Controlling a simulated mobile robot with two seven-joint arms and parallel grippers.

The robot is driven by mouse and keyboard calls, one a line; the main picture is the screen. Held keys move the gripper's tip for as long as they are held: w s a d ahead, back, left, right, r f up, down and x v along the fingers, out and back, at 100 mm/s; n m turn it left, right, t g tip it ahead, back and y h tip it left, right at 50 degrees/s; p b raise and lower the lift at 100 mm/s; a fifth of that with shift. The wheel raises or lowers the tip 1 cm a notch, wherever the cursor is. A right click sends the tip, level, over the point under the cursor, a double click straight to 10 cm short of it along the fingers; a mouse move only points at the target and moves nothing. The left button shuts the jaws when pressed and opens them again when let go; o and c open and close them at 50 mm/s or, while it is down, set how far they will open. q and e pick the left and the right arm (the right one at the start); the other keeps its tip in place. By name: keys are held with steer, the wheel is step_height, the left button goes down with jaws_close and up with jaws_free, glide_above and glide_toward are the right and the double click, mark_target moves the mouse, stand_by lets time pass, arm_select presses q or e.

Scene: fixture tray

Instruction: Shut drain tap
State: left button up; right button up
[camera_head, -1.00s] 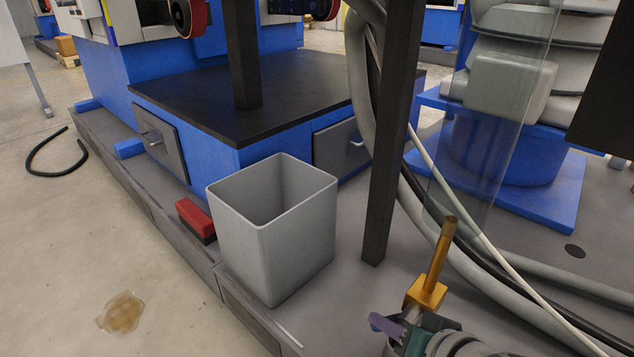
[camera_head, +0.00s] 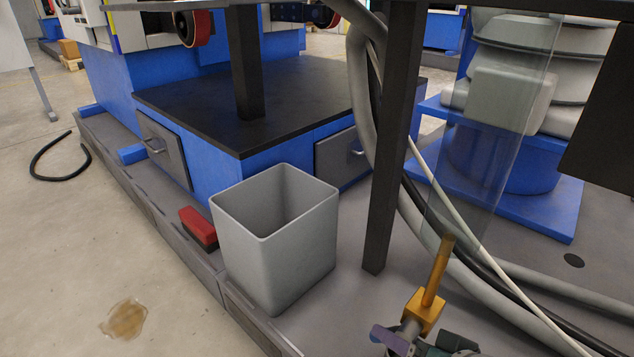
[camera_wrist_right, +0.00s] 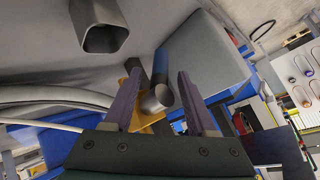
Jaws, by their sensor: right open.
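The drain tap is a brass block (camera_head: 423,312) with a brass rod handle (camera_head: 437,270) standing up and leaning slightly right, low in the head view. A short grey metal pipe shows beside the block. My right gripper (camera_head: 397,340) is just below the tap, partly cut off by the bottom edge. In the right wrist view its two purple fingers (camera_wrist_right: 158,76) are spread apart. The round metal pipe end (camera_wrist_right: 157,98) and the yellow block (camera_wrist_right: 134,92) show between or behind them. I cannot tell whether a finger touches the tap. My left gripper is not in view.
A grey open bin (camera_head: 290,255) stands left of the tap. A dark post (camera_head: 390,170) rises between them. Thick grey hoses (camera_head: 470,260) and a white cable run close on the right. A red block (camera_head: 198,224) lies left of the bin. A stain (camera_head: 124,318) marks the floor.

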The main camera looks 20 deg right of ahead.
steer(key=p+v, duration=0.2)
steer(key=v, duration=0.4)
steer(key=shift+s+r+p, duration=0.2)
steer(key=shift+s+p, duration=0.1)
